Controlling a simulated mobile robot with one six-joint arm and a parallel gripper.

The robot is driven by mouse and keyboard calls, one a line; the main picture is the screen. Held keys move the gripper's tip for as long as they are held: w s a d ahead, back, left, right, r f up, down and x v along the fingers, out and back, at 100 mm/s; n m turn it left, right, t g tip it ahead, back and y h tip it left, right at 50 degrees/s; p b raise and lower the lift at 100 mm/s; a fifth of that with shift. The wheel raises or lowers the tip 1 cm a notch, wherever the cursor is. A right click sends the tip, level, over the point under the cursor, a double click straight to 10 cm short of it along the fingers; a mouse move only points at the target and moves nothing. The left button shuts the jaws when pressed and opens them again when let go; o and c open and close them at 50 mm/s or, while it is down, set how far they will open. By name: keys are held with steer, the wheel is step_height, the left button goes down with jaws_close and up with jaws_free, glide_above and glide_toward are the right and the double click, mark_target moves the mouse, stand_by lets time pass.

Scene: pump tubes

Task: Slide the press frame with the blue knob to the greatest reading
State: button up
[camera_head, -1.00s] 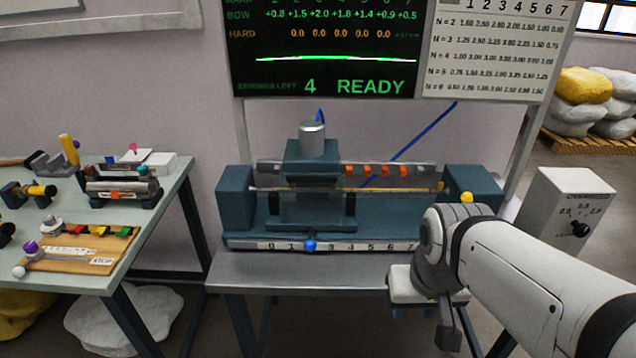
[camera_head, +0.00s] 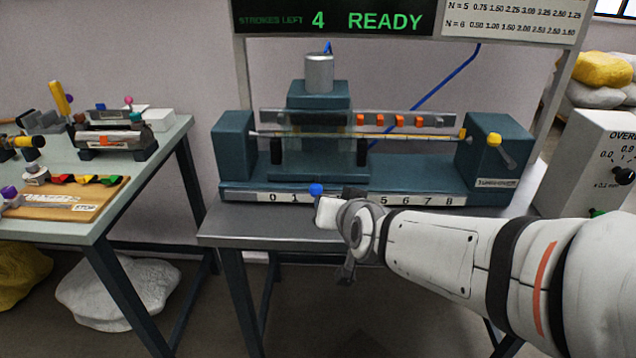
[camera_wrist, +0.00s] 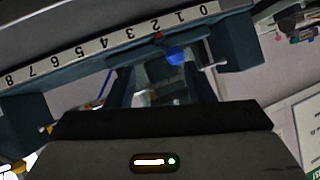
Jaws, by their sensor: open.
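The press frame (camera_head: 318,103) is a dark teal block with a silver cylinder on top, standing on the left half of the long bench press. Its blue knob (camera_head: 316,189) sticks out at the front, above the number strip (camera_head: 250,197). My gripper (camera_head: 326,207) is open just in front of and below the knob. Contact with the knob cannot be told.
The strip runs from 0 to 8, partly hidden by my arm. A yellow-knobbed lever (camera_head: 495,141) is at the press's right end. A display (camera_head: 340,20) above says 4 strokes left, READY. A side table (camera_head: 150,185) with parts stands left; a white control box (camera_head: 590,165) stands right.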

mark_target(315, 186)
steer(key=w+a+f+m+t+b, duration=0.1)
steer(key=w+t+b, duration=0.1)
steer(key=w+b, duration=0.1)
steer(key=w+a+f+t+b, duration=0.1)
steer(key=w+a+t+b, duration=0.1)
steer(key=w, duration=0.2)
steer(key=w+a+f+m+t+h+b, duration=0.1)
steer(key=w+b, duration=0.2)
steer(key=shift+w+a+m+t+b, duration=0.25)
steer(key=shift+w+m+t+b, duration=0.05)
steer(key=shift+w+t, duration=0.1)
steer(key=shift+c, duration=0.3)
jaws_close()
